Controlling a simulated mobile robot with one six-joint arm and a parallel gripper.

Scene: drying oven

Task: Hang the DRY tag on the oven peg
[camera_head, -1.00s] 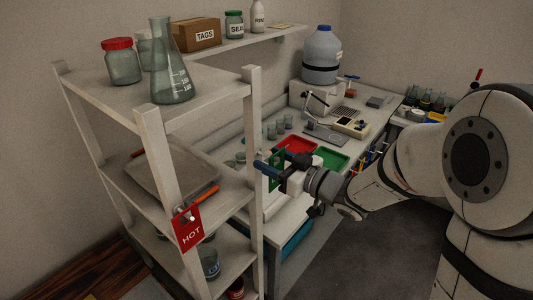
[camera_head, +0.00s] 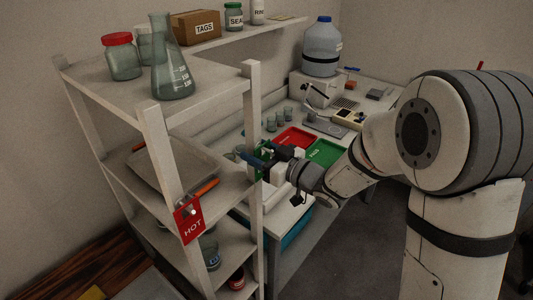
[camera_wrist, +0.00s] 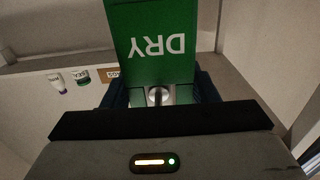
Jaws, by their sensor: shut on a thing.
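My gripper (camera_head: 256,156) is beside the right front post of the shelf rack, its blue fingers pointing left. In the wrist view my gripper (camera_wrist: 160,92) is shut on the green DRY tag (camera_wrist: 150,40), whose white letters read upside down. A round metal piece (camera_wrist: 157,95) shows at the tag's end between the fingers; I cannot tell whether it is a peg. In the head view the held tag is mostly hidden by the gripper. A red HOT tag (camera_head: 189,221) hangs at a small light peg (camera_head: 193,212) on the rack's front post. I cannot make out an oven.
The shelf rack (camera_head: 159,125) holds a flask (camera_head: 172,75), a red-lidded jar (camera_head: 122,58) and a tray (camera_head: 170,165). Open floor lies right of the rack.

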